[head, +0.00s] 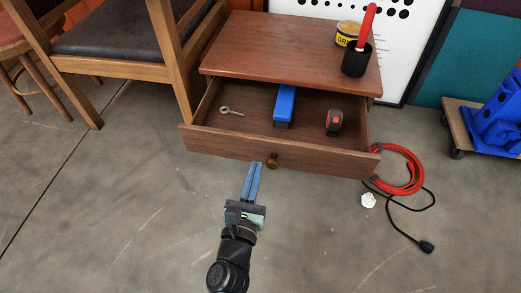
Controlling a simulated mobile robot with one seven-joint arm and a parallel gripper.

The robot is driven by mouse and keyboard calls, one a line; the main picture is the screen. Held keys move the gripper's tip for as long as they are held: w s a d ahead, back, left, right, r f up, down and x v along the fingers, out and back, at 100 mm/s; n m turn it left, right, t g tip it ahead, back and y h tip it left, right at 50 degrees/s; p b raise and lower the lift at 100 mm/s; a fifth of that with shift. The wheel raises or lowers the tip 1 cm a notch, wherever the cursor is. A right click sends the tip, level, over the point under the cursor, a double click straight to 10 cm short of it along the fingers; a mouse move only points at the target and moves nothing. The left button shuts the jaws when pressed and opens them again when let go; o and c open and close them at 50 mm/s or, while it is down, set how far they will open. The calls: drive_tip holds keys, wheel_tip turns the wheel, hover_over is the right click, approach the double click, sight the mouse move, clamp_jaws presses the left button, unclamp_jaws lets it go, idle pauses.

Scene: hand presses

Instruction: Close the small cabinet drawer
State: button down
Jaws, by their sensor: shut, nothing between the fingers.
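The small wooden cabinet (285,45) stands at the top middle of the head view. Its drawer (225,143) is pulled well out toward me, with a round brass knob (272,161) on its front. In the drawer lie a metal eye bolt (231,111), a blue block-like item (284,106) and a small dark-and-red item (334,122). My gripper (256,166) is shut and empty, its blue fingers pointing at the drawer front. The fingertips are just left of the knob; whether they touch the front I cannot tell.
A chair (130,35) with a dark seat stands close on the left. On the cabinet top are a yellow tin (347,34) and a black cup (356,60) with a red handle. A red cable coil (402,170) and a white piece (368,200) lie on the floor at right.

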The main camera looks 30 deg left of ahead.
sight(263, 141)
drive_tip(key=shift+x, duration=3.1)
